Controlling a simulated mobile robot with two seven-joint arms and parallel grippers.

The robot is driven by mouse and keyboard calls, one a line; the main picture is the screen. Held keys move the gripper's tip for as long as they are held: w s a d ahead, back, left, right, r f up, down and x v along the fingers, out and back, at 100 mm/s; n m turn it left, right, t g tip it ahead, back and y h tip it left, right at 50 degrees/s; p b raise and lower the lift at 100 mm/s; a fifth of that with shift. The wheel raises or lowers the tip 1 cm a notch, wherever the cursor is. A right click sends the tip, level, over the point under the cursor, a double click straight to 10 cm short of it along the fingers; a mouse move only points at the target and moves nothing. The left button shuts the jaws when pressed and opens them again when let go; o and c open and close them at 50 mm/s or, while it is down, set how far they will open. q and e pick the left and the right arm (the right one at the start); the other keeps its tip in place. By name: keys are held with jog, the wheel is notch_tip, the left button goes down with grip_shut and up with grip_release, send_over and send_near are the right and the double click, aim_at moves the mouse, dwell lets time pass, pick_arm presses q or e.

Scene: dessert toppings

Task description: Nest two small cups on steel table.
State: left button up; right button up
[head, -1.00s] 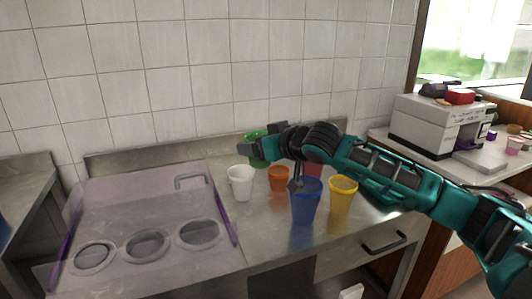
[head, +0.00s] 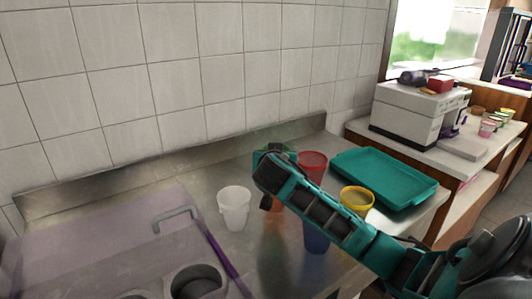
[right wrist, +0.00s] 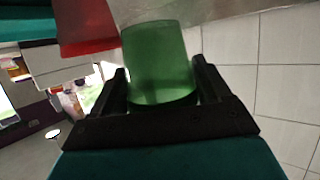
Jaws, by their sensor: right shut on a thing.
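My right gripper (right wrist: 158,68) is shut on a green cup (right wrist: 160,50), with one finger on each side of it. In the head view my right arm comes in from the right over the table and hides most of the gripper and green cup. A small white cup (head: 234,210) stands upright left of the arm. An orange cup (head: 275,204) and a blue cup (head: 316,238) are partly hidden by the arm. A red cup (head: 313,162) stands behind it and a yellow cup (head: 356,198) to its right. The red cup also shows in the right wrist view (right wrist: 85,25).
The steel table (head: 130,178) has bare room left of the white cup. A teal tray (head: 385,178) lies at its right end. A clear purple-edged cover (head: 110,235) with round wells is at front left. The tiled wall stands behind.

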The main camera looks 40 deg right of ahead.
jog(key=shift+s+f, duration=0.15)
jog(key=shift+f, duration=0.85)
jog(key=shift+f+b, duration=1.85)
jog(key=shift+f, duration=0.75)
pick_arm(q)
notch_tip(320, 180, down, 4)
jog(key=shift+s+r, duration=0.1)
jog(key=shift+s, duration=0.05)
pick_arm(e)
jog(key=o, duration=1)
jog(key=shift+c, duration=0.2)
pick_arm(q)
jog(key=shift+s, duration=0.1)
pick_arm(e)
jog(key=shift+r, duration=0.1)
